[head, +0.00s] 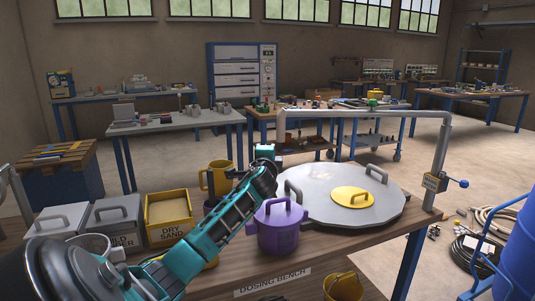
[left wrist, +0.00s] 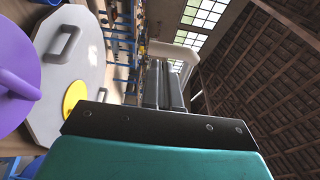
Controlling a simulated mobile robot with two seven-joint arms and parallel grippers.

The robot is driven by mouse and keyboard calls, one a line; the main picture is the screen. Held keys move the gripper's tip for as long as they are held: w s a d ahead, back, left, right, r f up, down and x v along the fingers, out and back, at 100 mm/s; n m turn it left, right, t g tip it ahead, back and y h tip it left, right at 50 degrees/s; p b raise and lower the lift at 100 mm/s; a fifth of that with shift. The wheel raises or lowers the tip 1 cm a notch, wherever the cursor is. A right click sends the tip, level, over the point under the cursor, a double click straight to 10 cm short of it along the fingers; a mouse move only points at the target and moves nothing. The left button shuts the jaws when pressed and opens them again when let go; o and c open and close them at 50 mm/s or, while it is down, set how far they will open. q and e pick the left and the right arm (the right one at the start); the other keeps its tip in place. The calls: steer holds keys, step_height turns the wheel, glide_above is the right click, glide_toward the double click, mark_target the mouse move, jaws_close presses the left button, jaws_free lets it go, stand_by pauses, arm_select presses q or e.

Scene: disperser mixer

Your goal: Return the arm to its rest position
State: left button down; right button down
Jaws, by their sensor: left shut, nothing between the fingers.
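My left arm comes in from the lower left of the head view and reaches over the dosing bench (head: 235,287). My left gripper (head: 265,153) is at its far end, raised near the left side of the large grey round lid (head: 312,207). In the left wrist view its two fingers (left wrist: 163,85) are together with nothing between them. A purple lidded pot (head: 279,234) stands just right of the arm; it also shows in the left wrist view (left wrist: 22,75). My right gripper is not in view.
A yellow cover (head: 352,197) sits on the grey lid. A grey pipe frame (head: 375,115) arches over it. A yellow jug (head: 217,178), a dry sand bin (head: 168,211) and grey lidded bins (head: 115,217) stand left. A blue barrel (head: 517,250) is at right.

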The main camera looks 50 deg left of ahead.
arm_select(q)
steer(key=shift+s, duration=0.25)
steer(key=s+d+f+h, duration=0.3)
steer(key=d+f+h, duration=0.2)
steer(key=d+f, duration=0.7)
steer(key=s+d+f+h, duration=0.4)
steer(key=d+f, duration=0.7)
steer(key=f, duration=0.2)
steer(key=s+d+f+n+g+h, duration=0.1)
steer(key=s+d+f+n+h, duration=0.2)
steer(key=s+d, duration=0.5)
steer(key=s+d+f+n+g+h, duration=0.1)
steer(key=s+d+f+n+h, duration=0.1)
steer(key=s+d+f, duration=0.3)
steer(key=s+d+n, duration=0.1)
steer(key=s+d, duration=0.3)
steer(key=d, duration=0.3)
steer(key=shift+d+f+h, duration=0.2)
steer(key=shift+f+h, duration=0.1)
steer(key=shift+h, duration=0.1)
steer(key=shift+s, duration=0.1)
